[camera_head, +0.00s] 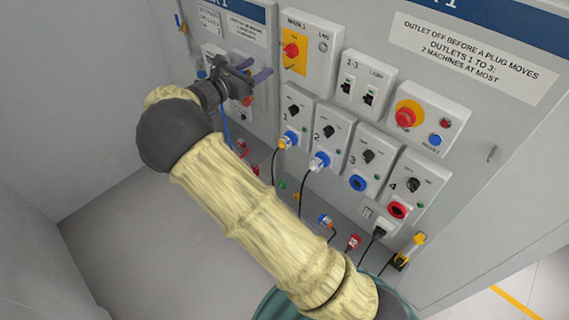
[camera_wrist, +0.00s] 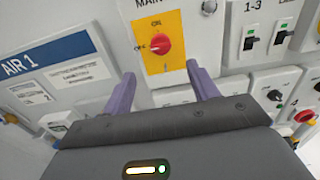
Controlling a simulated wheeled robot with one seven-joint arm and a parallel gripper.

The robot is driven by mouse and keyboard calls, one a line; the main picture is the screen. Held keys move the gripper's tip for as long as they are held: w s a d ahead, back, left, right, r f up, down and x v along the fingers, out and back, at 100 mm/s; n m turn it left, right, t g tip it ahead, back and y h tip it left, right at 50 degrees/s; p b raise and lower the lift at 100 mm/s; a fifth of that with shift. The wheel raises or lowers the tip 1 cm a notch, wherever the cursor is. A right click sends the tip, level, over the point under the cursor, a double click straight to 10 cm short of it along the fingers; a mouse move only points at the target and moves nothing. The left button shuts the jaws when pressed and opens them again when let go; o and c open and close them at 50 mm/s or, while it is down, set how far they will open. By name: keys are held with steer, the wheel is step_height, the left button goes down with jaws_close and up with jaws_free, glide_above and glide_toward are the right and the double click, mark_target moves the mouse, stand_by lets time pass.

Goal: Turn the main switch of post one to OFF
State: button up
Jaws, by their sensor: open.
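The main switch (camera_head: 291,50) is a red knob on a yellow plate, on a white box marked MAIN 1. It also shows in the wrist view, where the red knob (camera_wrist: 160,45) is at upper middle, with one label above it and another at its left. Which label the knob points to is too small to tell surely. My gripper (camera_head: 255,69) is open and empty, its purple fingers left of and below the switch in the head view. In the wrist view, the fingertips of my gripper (camera_wrist: 161,71) lie either side below the knob, apart from it.
The AIR 1 panel (camera_wrist: 60,70) is left of the switch. Below are numbered outlets, some with plugs and hanging cables. The floor (camera_head: 130,240) at left is clear.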

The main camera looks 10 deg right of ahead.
steer(key=b+v, duration=0.3)
steer(key=v, duration=0.3)
steer(key=w+d+f+n+t+y+b, duration=0.3)
steer(key=d+f+n+y+b, duration=0.65)
steer(key=n, duration=0.85)
steer(key=s+d+f+n+g+y+b, duration=0.1)
steer(key=s+f+n+g+y+b, duration=0.3)
steer(key=s+f+n, duration=0.8)
step_height(320, 180, down, 2)
steer(key=n, duration=0.3)
steer(key=shift+n+g+y, duration=0.35)
steer(key=shift+n+g, duration=0.05)
steer(key=shift+s+d, duration=0.15)
